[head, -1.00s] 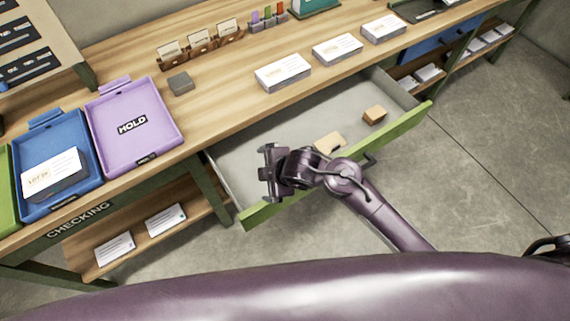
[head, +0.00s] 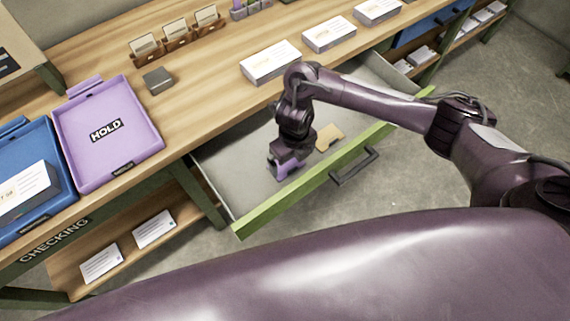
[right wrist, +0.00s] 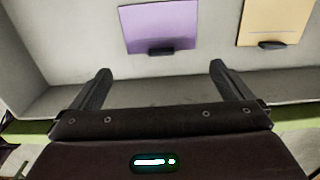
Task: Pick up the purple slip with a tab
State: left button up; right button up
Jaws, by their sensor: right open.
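The purple slip (right wrist: 160,24) lies flat on the drawer floor in the right wrist view, with a dark tab (right wrist: 162,51) on its near edge. In the head view only a bit of the purple slip (head: 291,169) shows beside my right gripper (head: 281,160). In the right wrist view my right gripper (right wrist: 160,70) is open and empty, its two fingers spread on the drawer-front side of the slip. The slip lines up with the gap between the fingers and is not between them. My left gripper is not in view.
A yellow slip (right wrist: 272,20) with its own dark tab lies to the right in the open drawer (head: 225,170). The drawer has a green front (head: 300,185) with a dark handle (head: 354,167). A purple HOLD tray (head: 80,155) and white card stacks (head: 270,62) sit on the table.

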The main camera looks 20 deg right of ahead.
aim_at(292, 171)
notch_tip(292, 171, down, 4)
jog(key=shift+w+f+b, duration=0.1)
jog(key=shift+b, duration=0.65)
jog(key=shift+w+d+f, duration=0.1)
jog(key=shift+f, duration=0.7)
jog(key=c, duration=0.7)
